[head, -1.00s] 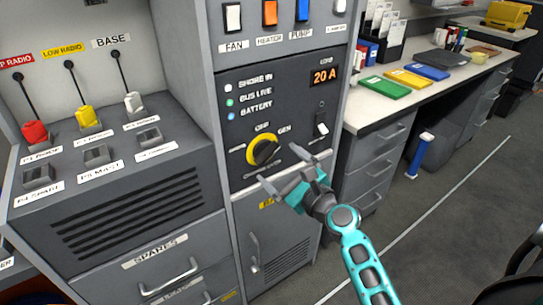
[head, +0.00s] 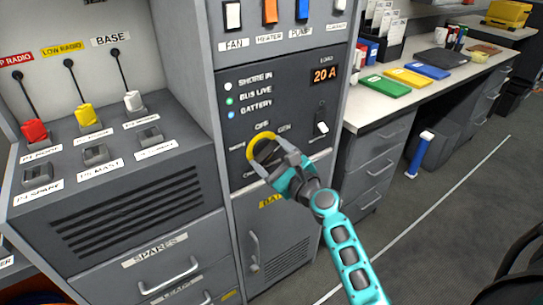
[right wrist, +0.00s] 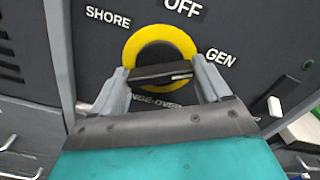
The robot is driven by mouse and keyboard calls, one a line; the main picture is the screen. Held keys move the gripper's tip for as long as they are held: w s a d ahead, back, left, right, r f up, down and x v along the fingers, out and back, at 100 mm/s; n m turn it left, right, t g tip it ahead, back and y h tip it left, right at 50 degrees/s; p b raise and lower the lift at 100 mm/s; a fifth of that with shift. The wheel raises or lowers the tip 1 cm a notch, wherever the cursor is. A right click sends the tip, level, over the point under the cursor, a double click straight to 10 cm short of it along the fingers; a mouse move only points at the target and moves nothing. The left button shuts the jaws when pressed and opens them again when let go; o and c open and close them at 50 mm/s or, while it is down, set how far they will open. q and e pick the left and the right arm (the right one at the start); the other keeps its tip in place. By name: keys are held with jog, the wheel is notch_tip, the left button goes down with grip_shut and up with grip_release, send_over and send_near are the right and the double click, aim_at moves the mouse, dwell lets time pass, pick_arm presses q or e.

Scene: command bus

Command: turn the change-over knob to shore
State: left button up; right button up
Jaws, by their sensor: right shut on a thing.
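The change-over knob (head: 251,147) is a black bar grip in a yellow ring on the dark panel. In the right wrist view the knob (right wrist: 160,34) has the SHORE label (right wrist: 108,17) at its left, OFF (right wrist: 184,6) above and GEN (right wrist: 220,57) at its right. The fingers (right wrist: 163,76) cover the bar's ends. My left gripper is not in view.
A ledge and cabinet door (head: 283,235) lie below. A sloped radio console (head: 120,190) stands at left, a desk (head: 385,110) at right.

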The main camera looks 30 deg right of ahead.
jog(key=c, duration=0.4)
jog(key=shift+c, duration=0.2)
